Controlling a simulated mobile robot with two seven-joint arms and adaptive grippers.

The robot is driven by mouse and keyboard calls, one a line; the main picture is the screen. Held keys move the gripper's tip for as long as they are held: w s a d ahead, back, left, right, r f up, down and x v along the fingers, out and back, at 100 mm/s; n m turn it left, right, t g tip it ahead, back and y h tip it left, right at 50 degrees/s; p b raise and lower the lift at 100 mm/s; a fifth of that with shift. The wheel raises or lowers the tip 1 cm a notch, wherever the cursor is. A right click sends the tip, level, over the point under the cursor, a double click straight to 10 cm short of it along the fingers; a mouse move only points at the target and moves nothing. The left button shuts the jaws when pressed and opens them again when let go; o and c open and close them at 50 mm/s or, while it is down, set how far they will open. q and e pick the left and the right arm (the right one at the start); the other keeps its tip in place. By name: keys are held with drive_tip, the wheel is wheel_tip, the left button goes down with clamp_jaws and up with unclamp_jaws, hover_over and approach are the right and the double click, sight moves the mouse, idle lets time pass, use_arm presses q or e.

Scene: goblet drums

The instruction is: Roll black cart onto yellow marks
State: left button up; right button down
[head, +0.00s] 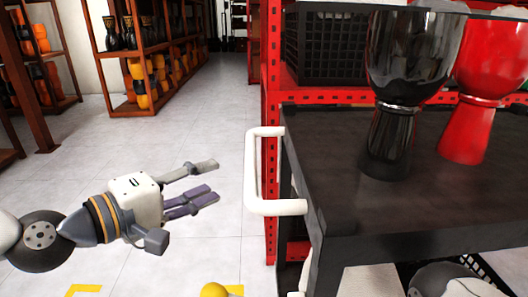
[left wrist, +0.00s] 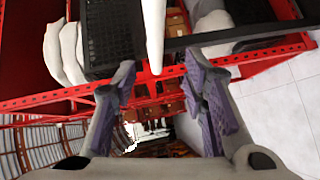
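The black cart (head: 335,205) stands at the right of the head view. A black goblet drum (head: 392,130) and a red one (head: 470,115) stand upright on its top. Its white handle (head: 252,170) sticks out from the left end. My left gripper (head: 212,178) is open and empty, left of the handle and apart from it, fingers pointing toward it. In the left wrist view, a white bar (left wrist: 154,35), apparently the handle, lies ahead between the spread fingers (left wrist: 160,90). Yellow marks (head: 85,291) show on the floor at the bottom edge.
A red metal rack (head: 271,60) with a black crate (head: 325,45) stands close behind the cart. Brown shelves (head: 150,55) with drums stand at the back left. The pale tiled floor (head: 210,110) at left is clear.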

sight(250, 160)
use_arm(q)
drive_tip(key=x, duration=0.8)
drive_tip(key=r+x, duration=0.1)
drive_tip(key=x, duration=0.3)
drive_tip(key=shift+w+a+b, duration=0.1)
drive_tip(key=shift+w+b, duration=0.1)
drive_tip(key=shift+b, duration=0.1)
clamp_jaws()
